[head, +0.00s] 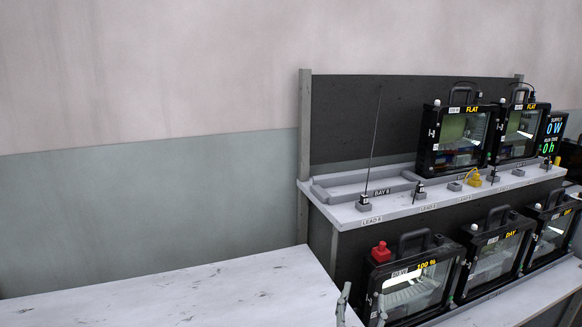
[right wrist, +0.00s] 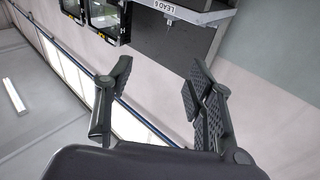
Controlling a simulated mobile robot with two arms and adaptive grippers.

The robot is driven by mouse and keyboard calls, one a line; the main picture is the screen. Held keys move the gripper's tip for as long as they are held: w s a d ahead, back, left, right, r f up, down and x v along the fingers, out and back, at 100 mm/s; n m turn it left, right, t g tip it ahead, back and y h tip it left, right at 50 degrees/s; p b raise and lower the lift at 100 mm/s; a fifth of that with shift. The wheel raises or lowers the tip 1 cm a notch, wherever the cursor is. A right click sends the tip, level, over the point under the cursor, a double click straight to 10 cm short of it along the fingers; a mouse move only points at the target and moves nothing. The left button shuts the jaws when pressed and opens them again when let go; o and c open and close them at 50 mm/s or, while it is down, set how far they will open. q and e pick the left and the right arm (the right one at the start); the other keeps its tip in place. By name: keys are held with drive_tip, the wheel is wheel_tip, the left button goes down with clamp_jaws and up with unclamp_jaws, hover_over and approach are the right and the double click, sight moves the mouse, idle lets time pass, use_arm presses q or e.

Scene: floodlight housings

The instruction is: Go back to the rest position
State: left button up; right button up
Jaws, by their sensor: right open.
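My right gripper (right wrist: 158,75) shows in the right wrist view with its two dark padded fingers spread apart and nothing between them. In the head view only a small grey part of it (head: 344,302) shows at the bottom edge, in front of the rack and by the right end of the white table. It appears apart from the housings. My left gripper is not in view.
A rack holds floodlight housings on its upper shelf (head: 335,212) and lower level, including one (head: 408,286) with a red knob (head: 381,252). The bay 6 cradle (head: 340,180) is empty. A white table (head: 190,292) is bare at left.

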drive_tip(key=s+a+r+n+t+y, duration=0.3)
drive_tip(key=s+a+r+n+y, duration=0.4)
drive_tip(key=y, duration=0.5)
drive_tip(key=s+a+f+n+g+y, duration=0.2)
drive_tip(key=s+f+n+g, duration=0.15)
drive_tip(key=f, duration=0.25)
drive_tip(key=s+a+f+n+g+y, duration=0.2)
drive_tip(key=s+a+f+n+g, duration=0.1)
drive_tip(key=f+g, duration=0.3)
drive_tip(key=s+d+f+m+g+h, duration=0.7)
drive_tip(key=s+d+f+g+h, duration=0.25)
drive_tip(key=s+d+f, duration=0.8)
drive_tip(key=s+d+f+x, duration=0.1)
drive_tip(key=s+x, duration=0.1)
drive_tip(key=x, duration=1)
drive_tip(key=s+x, duration=0.3)
drive_tip(key=x, duration=0.9)
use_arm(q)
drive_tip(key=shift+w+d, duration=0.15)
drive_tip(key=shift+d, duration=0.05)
use_arm(e)
drive_tip(key=s+d+f+g, duration=0.1)
drive_tip(key=s+d+f, duration=0.2)
drive_tip(key=s+f, duration=1.3)
drive_tip(key=shift+s+d+f, duration=0.15)
drive_tip(key=shift+s+d, duration=0.05)
drive_tip(key=shift+s, duration=0.7)
